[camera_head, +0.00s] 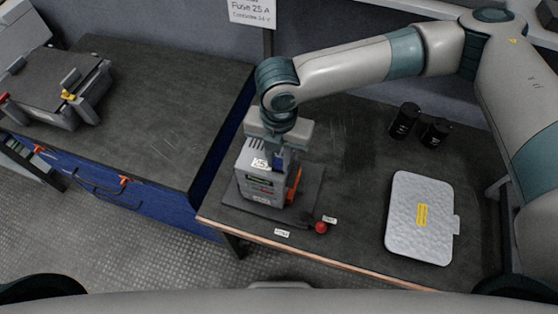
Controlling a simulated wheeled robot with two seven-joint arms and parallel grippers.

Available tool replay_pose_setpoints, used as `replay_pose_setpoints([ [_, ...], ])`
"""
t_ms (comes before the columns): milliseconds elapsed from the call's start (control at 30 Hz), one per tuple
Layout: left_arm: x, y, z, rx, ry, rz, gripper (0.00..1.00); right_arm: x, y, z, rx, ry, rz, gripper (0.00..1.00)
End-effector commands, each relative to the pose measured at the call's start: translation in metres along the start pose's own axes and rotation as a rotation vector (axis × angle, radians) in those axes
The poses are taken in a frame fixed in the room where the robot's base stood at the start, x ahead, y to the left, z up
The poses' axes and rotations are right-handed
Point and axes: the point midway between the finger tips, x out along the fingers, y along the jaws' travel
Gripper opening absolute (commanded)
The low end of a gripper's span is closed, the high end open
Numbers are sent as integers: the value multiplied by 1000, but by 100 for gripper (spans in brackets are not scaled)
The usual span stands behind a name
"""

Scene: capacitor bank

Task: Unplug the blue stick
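A grey box-shaped device (261,188) with a small screen and labels stands on a dark base plate on the right-hand table. A small blue piece (279,160), which looks like the blue stick, shows at the top of the device, directly below my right gripper (277,150). My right arm comes in from the right and the gripper points down over the device. The fingertips are too small and partly hidden, so I cannot tell whether they are open or shut on the blue stick. My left gripper is not in view.
An orange lever (294,184) is on the device's right side, with a red knob (320,227) in front. A silver case (420,218) and two black cylinders (405,120) (436,132) are to the right. The left-hand bench (165,110) is mostly clear, with grey equipment (52,85) on it.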

Motion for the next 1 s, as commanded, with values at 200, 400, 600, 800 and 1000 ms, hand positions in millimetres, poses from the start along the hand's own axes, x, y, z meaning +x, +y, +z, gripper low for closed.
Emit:
replay_pose_setpoints([
  [200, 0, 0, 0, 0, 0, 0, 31, 0, 0, 0, 0, 0, 0, 0],
  [400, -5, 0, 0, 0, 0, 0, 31, -5, 0, 0, 0, 0, 0, 0],
  [600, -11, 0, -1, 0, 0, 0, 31, -12, 0, 0, 0, 0, 0, 0],
  [800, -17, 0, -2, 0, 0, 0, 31, -19, 0, 0, 0, 1, 0, 0],
  [1000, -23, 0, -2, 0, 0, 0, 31, -25, 0, 0, 0, 1, 0, 0],
])
